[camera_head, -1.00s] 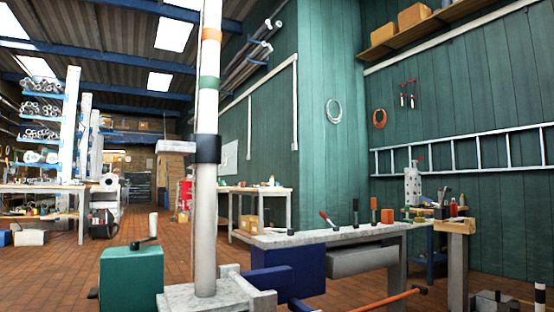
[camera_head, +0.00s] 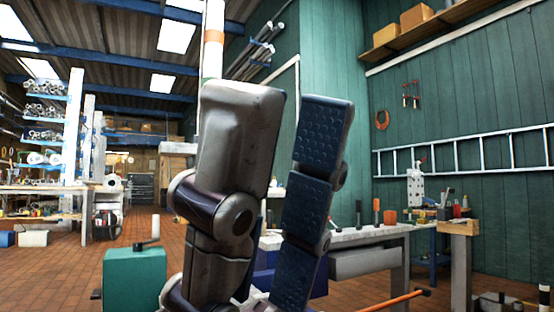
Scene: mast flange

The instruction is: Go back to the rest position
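My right gripper (camera_head: 288,102) fills the middle of the head view, close to the camera. Its fingers point up and stand apart: one shows its dark metal back, another its blue textured pads. They look open, with nothing seen between them. The white mast (camera_head: 213,50) with an orange band shows above the left finger. The gripper hides the rest of the mast and its flange at the base. I cannot tell how far the gripper is from the mast. My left gripper is not in view.
A green box with a crank (camera_head: 134,280) stands at lower left. A workbench (camera_head: 350,237) with upright tools runs behind the gripper to the right. A ladder (camera_head: 465,153) hangs on the green wall. Brick floor (camera_head: 50,268) is open at left.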

